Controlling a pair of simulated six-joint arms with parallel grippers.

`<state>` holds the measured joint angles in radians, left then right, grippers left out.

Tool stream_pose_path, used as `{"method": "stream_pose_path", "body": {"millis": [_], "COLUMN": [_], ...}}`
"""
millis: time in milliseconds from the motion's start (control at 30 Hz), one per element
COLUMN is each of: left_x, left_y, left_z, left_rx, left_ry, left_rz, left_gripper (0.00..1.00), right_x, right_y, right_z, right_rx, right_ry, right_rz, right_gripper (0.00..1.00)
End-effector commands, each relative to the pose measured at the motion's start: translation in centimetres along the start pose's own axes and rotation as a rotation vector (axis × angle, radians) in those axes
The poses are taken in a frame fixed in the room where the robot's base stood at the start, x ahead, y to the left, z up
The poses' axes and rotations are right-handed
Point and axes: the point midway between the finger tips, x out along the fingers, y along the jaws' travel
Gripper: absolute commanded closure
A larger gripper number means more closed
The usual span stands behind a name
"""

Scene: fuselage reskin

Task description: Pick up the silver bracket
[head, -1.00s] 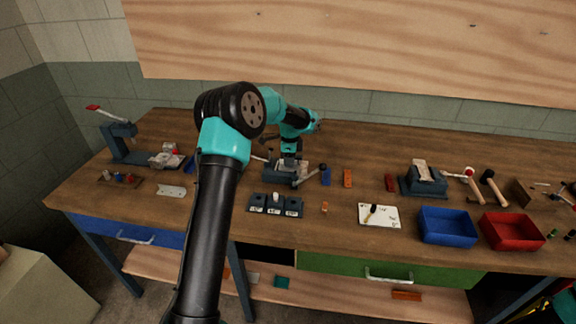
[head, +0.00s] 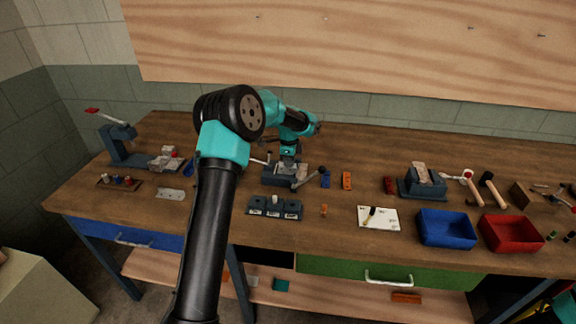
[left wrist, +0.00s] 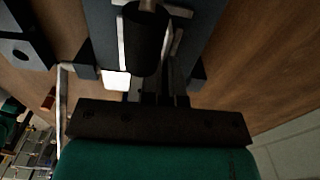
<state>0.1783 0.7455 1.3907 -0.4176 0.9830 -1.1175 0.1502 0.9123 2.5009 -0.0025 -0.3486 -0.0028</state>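My left gripper (head: 289,163) is pointed down at the grey vise (head: 273,181) in the middle of the bench. In the left wrist view its fingers (left wrist: 157,98) are dark and partly hidden, and I cannot tell whether they are apart. A dark cylinder (left wrist: 146,42) and the vise's blue-grey body (left wrist: 98,30) lie just beyond them. A flat, light silver plate with holes (head: 170,194), which may be the silver bracket, lies on the bench at the left, apart from the gripper. My right gripper is not in view.
A three-part dark block (head: 275,208) stands in front of the vise. A lever press (head: 125,150) is at the left. A blue bin (head: 446,228), a red bin (head: 511,233), a second vise (head: 422,184) and mallets are at the right. The bench's back strip is mostly clear.

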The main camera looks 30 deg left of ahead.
Motion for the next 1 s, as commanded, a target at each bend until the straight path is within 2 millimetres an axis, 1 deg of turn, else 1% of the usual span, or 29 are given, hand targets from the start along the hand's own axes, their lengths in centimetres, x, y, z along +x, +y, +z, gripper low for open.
{"method": "stream_pose_path", "body": {"millis": [133,233,500,767,867,1000], "left_x": [-0.4,-1.1,-3.8,-3.8,-4.0,-4.3], "left_y": [0.0,0.0,0.0,2.9,4.5,7.3], "left_z": [0.0,0.0,0.0,-0.5,-0.8,-1.3], "left_rx": [0.0,0.0,0.001,0.002,0.002,0.003], "left_ry": [0.0,0.0,0.0,0.0,0.0,0.0], "left_rz": [-0.001,-0.002,-0.002,0.001,0.001,0.0], "left_gripper": [1.0,1.0,1.0,1.0,1.0,1.0], "right_x": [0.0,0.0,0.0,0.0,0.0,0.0], "right_y": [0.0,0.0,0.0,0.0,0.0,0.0], "right_z": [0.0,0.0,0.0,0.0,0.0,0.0], "right_rx": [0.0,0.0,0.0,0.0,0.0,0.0], "right_ry": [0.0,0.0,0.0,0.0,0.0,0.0], "right_rz": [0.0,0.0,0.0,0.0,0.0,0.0], "right_gripper": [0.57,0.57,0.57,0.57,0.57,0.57]}}
